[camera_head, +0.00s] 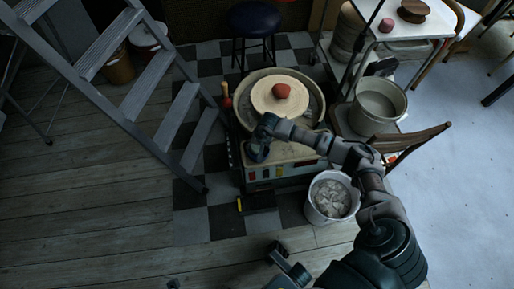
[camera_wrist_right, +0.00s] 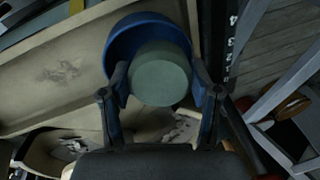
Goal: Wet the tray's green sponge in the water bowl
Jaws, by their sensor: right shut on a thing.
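The sponge (camera_wrist_right: 160,78) is a round, dull green block in the right wrist view. My right gripper (camera_wrist_right: 162,88) is shut on it, one finger on each side. The blue water bowl (camera_wrist_right: 148,22) lies directly behind the sponge, its rim curving around the far side. I cannot tell how deep the sponge sits in it or see any water. In the head view my right gripper (camera_head: 260,138) is over the front left of the pottery wheel's table, above the dark bluish bowl (camera_head: 257,152); the sponge is hidden there.
The pottery wheel (camera_head: 264,95) carries a reddish clay lump (camera_head: 281,90) just behind the gripper. A white bucket (camera_head: 318,214) stands in front of the table. A grey stepladder (camera_head: 150,104) stands at left. A large pot (camera_head: 378,105) is at right.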

